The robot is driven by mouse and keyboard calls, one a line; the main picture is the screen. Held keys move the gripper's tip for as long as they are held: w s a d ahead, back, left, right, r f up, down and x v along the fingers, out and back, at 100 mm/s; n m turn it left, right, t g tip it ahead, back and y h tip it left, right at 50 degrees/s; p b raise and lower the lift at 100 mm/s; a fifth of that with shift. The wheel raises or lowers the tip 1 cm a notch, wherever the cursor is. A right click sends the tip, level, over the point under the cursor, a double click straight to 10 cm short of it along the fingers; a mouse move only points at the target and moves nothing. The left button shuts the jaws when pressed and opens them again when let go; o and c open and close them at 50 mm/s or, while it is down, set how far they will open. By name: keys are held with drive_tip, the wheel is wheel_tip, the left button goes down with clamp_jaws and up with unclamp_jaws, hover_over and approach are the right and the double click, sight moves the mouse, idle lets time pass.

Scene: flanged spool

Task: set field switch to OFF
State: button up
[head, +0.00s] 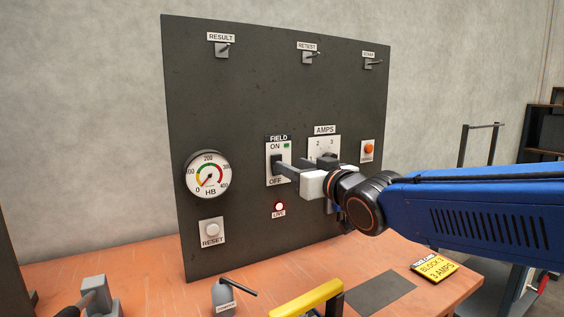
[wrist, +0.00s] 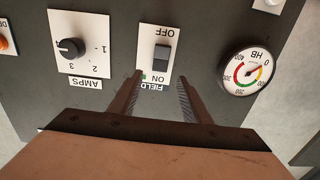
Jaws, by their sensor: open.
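The field switch (head: 276,160) is a dark rocker on a white plate (head: 271,182), with ON printed above it and OFF below. A small green indicator sits beside ON. In the wrist view the panel is upside down, and the dark rocker (wrist: 162,57) lies between ON at the bottom and OFF at the top. My gripper (head: 282,169) reaches in from the right in front of the plate. In the wrist view my gripper (wrist: 160,77) is open and empty, its fingers either side of the plate's ON end. Whether they touch the plate is unclear.
The AMPS knob (wrist: 71,48) is beside the switch, partly behind my gripper in the head view. The HB gauge (head: 208,175), RESET button (head: 212,230) and lit red LIVE lamp (head: 279,206) are nearby. A yellow handle (head: 305,300) stands on the bench below.

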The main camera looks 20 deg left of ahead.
sight(277, 159)
drive_tip(key=shift+x, duration=3.45)
drive_tip(key=shift+c, duration=0.4)
